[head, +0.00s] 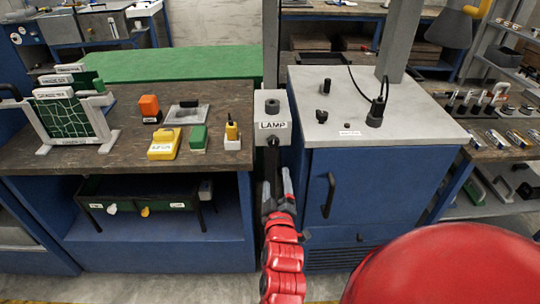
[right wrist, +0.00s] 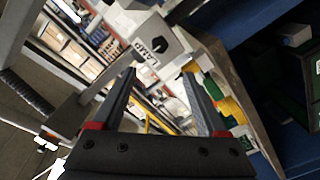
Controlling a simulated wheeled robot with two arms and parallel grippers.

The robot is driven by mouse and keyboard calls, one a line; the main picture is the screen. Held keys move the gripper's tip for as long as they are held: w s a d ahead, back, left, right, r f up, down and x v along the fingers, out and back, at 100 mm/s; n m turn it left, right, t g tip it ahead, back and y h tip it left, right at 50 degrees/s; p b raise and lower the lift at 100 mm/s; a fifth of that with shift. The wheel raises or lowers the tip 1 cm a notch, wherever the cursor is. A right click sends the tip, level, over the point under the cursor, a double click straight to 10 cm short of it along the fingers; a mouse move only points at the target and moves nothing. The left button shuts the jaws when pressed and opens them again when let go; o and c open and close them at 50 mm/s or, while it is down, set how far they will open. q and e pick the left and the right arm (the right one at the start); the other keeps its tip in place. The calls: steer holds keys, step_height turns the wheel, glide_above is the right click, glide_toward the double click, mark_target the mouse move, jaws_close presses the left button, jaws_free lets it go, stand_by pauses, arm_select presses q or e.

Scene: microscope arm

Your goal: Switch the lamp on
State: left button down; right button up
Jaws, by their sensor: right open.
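The lamp switch box (head: 272,103) is a light grey box labelled LAMP, at the gap between the wooden bench and the grey cabinet. A dark knob (head: 273,141) shows just below its label. My left gripper is in neither view.
The wooden bench (head: 222,170) at left holds a yellow block (head: 164,144), a green block (head: 198,138) and an orange block (head: 149,106). The blue cabinet (head: 365,190) with a grey top stands close at right. A grey post (head: 271,45) rises behind the box.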

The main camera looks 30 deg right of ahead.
mark_target(273, 144)
steer(key=x, duration=1.7)
steer(key=shift+w, duration=0.2)
jaws_close()
